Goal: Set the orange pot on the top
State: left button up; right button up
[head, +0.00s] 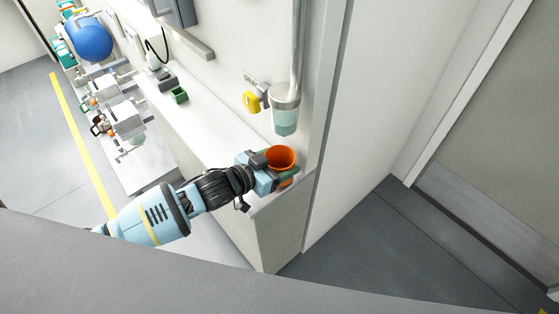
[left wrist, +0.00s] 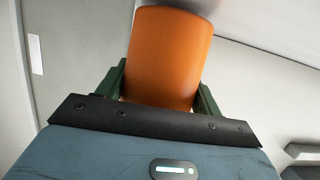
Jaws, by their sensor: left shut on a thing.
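The orange pot (head: 280,157) is a round, open-topped cup. In the head view it is upright at the near right end of the white ledge. My left gripper (head: 283,172) is shut on the pot, with a finger on each side of it. The left wrist view shows the pot (left wrist: 168,60) between the two dark green fingers (left wrist: 163,90). Whether the pot's base touches the ledge is hidden by the gripper. The ledge top (head: 215,125) runs along the wall. My right gripper is not in view.
A clear bowl unit (head: 285,112) on a vertical pipe hangs just above and behind the pot. A yellow part (head: 251,102) sits beside it. A small green box (head: 179,96) stands farther along the ledge. A wall edge (head: 322,130) is close on the right.

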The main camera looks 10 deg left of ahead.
pick_arm(q)
jog(key=shift+f, duration=0.4)
jog(key=o, duration=1)
jog(key=shift+o, duration=0.4)
jog(key=v, duration=0.7)
jog(key=shift+s+a+r, duration=0.15)
jog(key=shift+s+a, duration=0.1)
jog(key=shift+s, duration=0.05)
